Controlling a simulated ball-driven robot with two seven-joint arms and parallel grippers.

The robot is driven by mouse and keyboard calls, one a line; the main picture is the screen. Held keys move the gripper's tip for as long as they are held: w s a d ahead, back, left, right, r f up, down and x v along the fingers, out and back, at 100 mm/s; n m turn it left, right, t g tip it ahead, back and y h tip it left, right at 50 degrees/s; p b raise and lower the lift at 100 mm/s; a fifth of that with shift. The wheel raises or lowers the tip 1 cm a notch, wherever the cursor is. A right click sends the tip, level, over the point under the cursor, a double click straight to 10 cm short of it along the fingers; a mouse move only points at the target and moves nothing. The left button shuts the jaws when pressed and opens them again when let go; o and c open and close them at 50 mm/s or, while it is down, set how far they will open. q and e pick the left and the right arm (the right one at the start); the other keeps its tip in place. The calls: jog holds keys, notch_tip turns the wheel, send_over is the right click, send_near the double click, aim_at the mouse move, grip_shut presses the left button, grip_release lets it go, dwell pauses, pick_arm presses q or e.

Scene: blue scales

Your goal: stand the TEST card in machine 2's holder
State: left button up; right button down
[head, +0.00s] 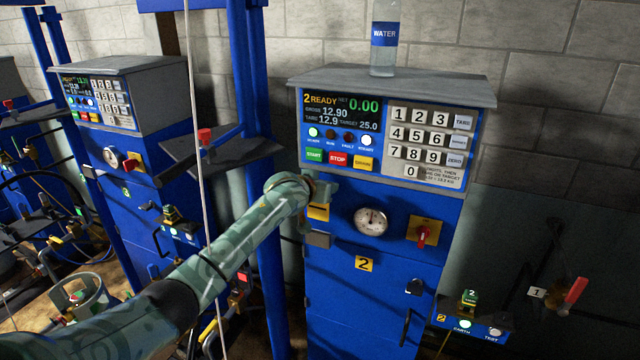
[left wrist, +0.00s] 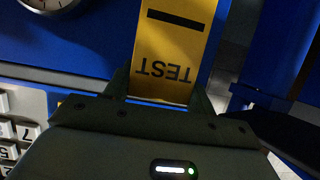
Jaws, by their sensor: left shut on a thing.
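The yellow TEST card (left wrist: 178,50) is between the fingers of my left gripper (left wrist: 160,97) in the left wrist view, its lettering upside down there. In the head view the left gripper (head: 308,203) is at the left side of machine 2's blue front (head: 340,275), below the display. A piece of the yellow card (head: 318,211) shows under it. A small grey bracket (head: 318,238), which looks like the holder, sits just below the card. I cannot tell whether card and bracket touch. My right gripper is not in view.
Machine 2 has a round gauge (head: 370,221), a red switch on a yellow plate (head: 422,234) and a keypad (head: 428,140). A water bottle (head: 385,40) stands on top. A blue post (head: 262,170) and a hanging pale hose (head: 197,130) are close to my left arm.

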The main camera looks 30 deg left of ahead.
aim_at(318, 213)
pick_arm(q)
jog(key=shift+s+f+b, duration=0.15)
jog(key=shift+f+b, duration=0.5)
jog(key=shift+f, duration=2.55)
jog(key=shift+f+b, duration=0.35)
jog(key=shift+f, duration=0.6)
jog(key=o, duration=1)
jog(key=shift+o, duration=0.2)
